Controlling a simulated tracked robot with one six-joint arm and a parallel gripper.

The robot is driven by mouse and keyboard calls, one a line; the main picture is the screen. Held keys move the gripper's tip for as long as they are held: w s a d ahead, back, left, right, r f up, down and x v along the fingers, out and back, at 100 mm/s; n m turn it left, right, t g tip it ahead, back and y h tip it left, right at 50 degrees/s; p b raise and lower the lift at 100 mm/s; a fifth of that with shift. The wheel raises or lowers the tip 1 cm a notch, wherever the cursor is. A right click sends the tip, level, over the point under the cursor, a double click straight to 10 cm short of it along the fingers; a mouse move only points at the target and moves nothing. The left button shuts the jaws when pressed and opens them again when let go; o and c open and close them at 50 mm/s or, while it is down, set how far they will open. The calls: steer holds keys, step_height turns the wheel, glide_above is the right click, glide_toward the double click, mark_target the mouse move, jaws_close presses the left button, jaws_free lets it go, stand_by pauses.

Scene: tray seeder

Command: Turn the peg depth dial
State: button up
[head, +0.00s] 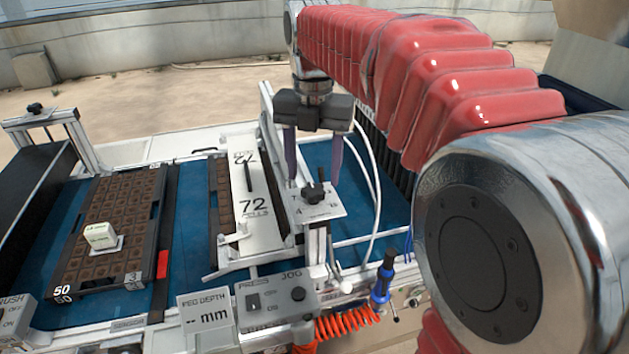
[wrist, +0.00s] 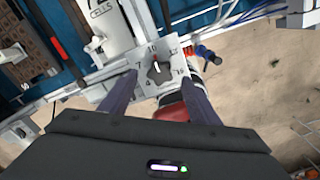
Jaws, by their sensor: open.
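The peg depth dial (head: 313,191) is a dark star-shaped knob on a pale plate at the machine's near right end. In the wrist view my gripper (wrist: 155,86) has one finger on each side of the knob's near side. I cannot tell whether either finger touches it. The PEG DEPTH display (head: 207,313) reads "-- mm".
A white upright frame (head: 284,165) stands just left of the dial. A dark cell tray (head: 139,256) with a small white box (head: 99,236) is at left. A PRESS/JOG panel (head: 270,295) and a blue fitting (head: 384,279) are in front.

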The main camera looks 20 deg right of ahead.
mark_target(314, 189)
steer(key=shift+f, duration=1.8)
steer(key=shift+c, duration=0.4)
steer(key=c, duration=0.9)
steer(key=shift+d, duration=0.1)
steer(key=shift+c, duration=0.4)
